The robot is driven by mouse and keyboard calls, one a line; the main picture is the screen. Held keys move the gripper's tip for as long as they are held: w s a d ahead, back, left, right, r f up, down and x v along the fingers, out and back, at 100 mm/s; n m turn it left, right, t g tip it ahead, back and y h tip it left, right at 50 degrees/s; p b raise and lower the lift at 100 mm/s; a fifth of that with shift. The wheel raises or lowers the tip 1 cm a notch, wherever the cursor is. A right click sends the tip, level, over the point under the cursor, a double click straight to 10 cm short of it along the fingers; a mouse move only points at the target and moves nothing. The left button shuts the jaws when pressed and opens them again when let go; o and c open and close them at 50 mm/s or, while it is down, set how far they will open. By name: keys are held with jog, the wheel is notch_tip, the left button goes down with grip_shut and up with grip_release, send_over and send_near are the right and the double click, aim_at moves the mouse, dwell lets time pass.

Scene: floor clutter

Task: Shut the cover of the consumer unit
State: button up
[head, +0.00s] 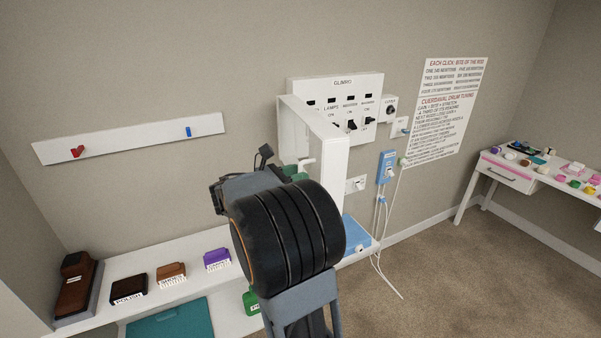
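The consumer unit (360,84) is a white panel on the back wall with a row of labelled black switches. Its white cover (335,165) stands out from the panel toward me, open, and hides the panel's lower left part. My arm rises from the bottom centre, and its thick black joint blocks the view below the cover. My gripper (243,172) is partly visible behind that joint, to the left of the cover in the picture. Its fingertips are mostly hidden, so I cannot tell whether it is open or touches the cover.
Right of the unit are a round dial (390,108), a blue wall box (386,167) and hanging white cables. A low white shelf (190,285) below carries several small blocks. A cluttered white desk (515,175) stands far right. Carpet between is clear.

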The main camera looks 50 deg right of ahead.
jog(key=shift+s+d, duration=0.2)
jog(key=shift+d, duration=0.4)
grip_shut()
